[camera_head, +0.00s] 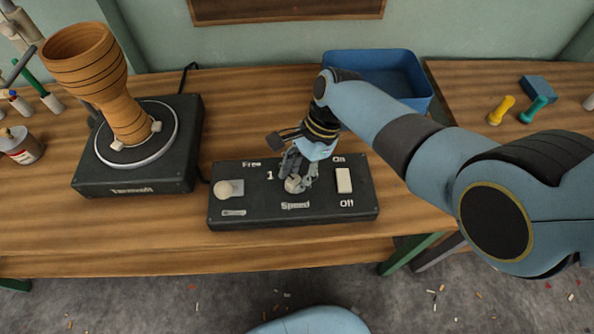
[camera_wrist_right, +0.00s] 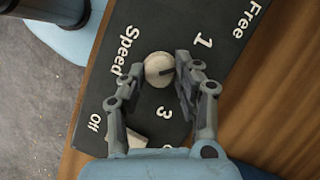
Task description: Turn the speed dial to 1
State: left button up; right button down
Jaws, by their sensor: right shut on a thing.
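The dark control box (camera_head: 250,215) lies on the wooden table, with "Speed", "Free", "On" and "Off" printed on it. Its round pale speed dial (camera_head: 293,186) is largely covered by my right gripper (camera_head: 299,176). In the right wrist view the dial (camera_wrist_right: 156,68) sits between the fingers of my right gripper (camera_wrist_right: 160,72), which is shut on it. A dark mark on the dial points right, between the printed 1 and 3; any number there is hidden by a finger. My left gripper is not in view.
A pale round knob (camera_head: 229,188) and a white switch (camera_head: 344,181) flank the dial. Left stands a turntable unit (camera_head: 85,183) bearing a tilted wooden goblet drum (camera_head: 100,75). A blue bin (camera_head: 423,95) is behind my arm.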

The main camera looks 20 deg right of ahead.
jog(key=shift+n+g, duration=0.6)
jog(key=shift+n, duration=1)
jog(key=c, duration=1)
grip_release()
jog(key=shift+w+h, duration=0.1)
jog(key=shift+h, duration=0.2)
jog(key=shift+o, duration=0.2)
jog(key=shift+r, duration=0.1)
jog(key=v, duration=1.1)
jog(key=shift+d+r, duration=0.15)
jog(key=shift+r, duration=0.15)
